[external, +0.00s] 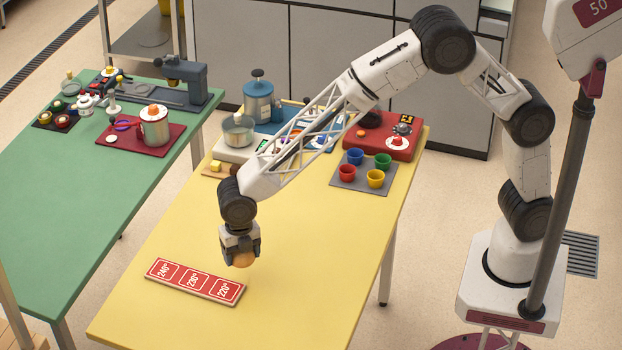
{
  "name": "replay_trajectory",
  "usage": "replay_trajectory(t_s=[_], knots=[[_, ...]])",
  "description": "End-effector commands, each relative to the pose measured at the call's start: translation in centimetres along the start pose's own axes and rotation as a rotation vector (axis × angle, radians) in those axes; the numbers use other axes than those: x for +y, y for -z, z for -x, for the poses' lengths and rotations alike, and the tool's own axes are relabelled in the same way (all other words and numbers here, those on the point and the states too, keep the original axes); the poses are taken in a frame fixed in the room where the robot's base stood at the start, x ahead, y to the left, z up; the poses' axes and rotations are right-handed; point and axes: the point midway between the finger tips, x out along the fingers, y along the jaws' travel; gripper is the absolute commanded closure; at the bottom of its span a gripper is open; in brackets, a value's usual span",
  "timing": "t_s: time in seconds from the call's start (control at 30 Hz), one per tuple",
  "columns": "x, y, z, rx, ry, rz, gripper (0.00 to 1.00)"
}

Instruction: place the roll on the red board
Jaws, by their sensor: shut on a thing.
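The roll (243,260) is a small, round, orange-tan thing held in my gripper (241,256). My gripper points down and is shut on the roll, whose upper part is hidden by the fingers. The red board (196,281) lies flat on the yellow table, with white-outlined fields marked 240°, 230° and 220°. In the external view my gripper and the roll appear just behind the board's right part, near the 220° field. The roll seems to be above the table, but its exact height cannot be told.
The yellow table (300,275) is clear around the board. At its back stand a grey tray with coloured cups (364,171), a red appliance (390,136), a pot (239,131) and a blue canister (258,98). A green table (60,200) with more equipment stands at left.

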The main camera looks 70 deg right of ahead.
Motion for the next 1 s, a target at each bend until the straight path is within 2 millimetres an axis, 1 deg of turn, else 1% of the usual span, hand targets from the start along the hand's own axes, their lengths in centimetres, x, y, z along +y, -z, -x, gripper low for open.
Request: replay_trajectory(t_s=[0.1, 0.7, 1.0], knots=[[1.6, -0.4, -0.2, 0.0, 0.0, 0.0, 0.53], [9.1, -2.5, -0.9, 0.0, -0.001, 0.0, 0.53], [12.3, -3.4, -1.1, 0.0, -0.001, 0.0, 0.53]])
